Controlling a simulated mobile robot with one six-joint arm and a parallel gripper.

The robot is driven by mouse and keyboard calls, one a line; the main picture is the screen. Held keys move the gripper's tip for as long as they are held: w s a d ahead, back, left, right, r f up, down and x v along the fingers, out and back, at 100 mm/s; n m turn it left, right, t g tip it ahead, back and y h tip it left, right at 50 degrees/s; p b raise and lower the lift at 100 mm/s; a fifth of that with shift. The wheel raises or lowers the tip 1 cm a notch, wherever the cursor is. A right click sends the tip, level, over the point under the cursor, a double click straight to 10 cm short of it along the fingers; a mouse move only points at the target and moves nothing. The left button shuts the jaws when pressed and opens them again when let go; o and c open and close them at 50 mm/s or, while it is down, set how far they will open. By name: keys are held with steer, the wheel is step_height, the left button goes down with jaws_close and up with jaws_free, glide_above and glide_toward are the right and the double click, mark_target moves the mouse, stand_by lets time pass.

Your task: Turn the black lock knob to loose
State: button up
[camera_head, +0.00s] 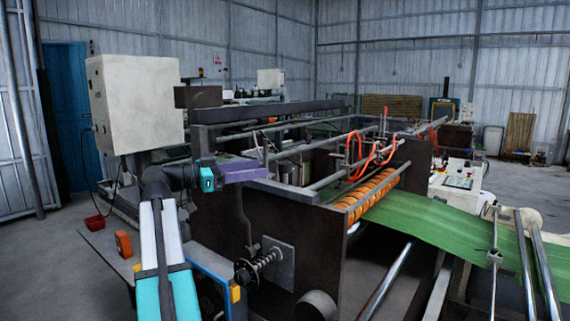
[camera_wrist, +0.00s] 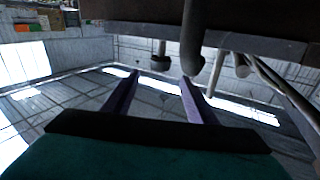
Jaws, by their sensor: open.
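In the head view, a black round knob (camera_head: 243,272) sits on the end of a threaded rod with a coil spring, standing out from a metal plate (camera_head: 281,262) low on the machine's dark side panel. My gripper (camera_head: 262,172), with purple fingers, is well above this knob at the panel's top edge, pointing right. In the wrist view, my gripper (camera_wrist: 160,76) is open with nothing between its fingers. A dark round knob-like piece (camera_wrist: 160,62) on a short stem shows beyond the gap between the fingertips. I cannot tell whether it is the lock knob.
A rounded grey bar end (camera_wrist: 194,50) shows close to the right fingertip in the wrist view. The dark side panel (camera_head: 318,245) and orange rollers (camera_head: 372,193) lie to the right, with green sheet (camera_head: 430,222) beyond. A pale control box (camera_head: 135,102) stands left.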

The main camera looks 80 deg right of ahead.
mark_target(279, 166)
steer(key=p+x, duration=0.3)
steer(key=x, duration=0.7)
steer(key=shift+s, duration=0.1)
steer(key=c, duration=1.1)
steer(key=shift+o, duration=0.2)
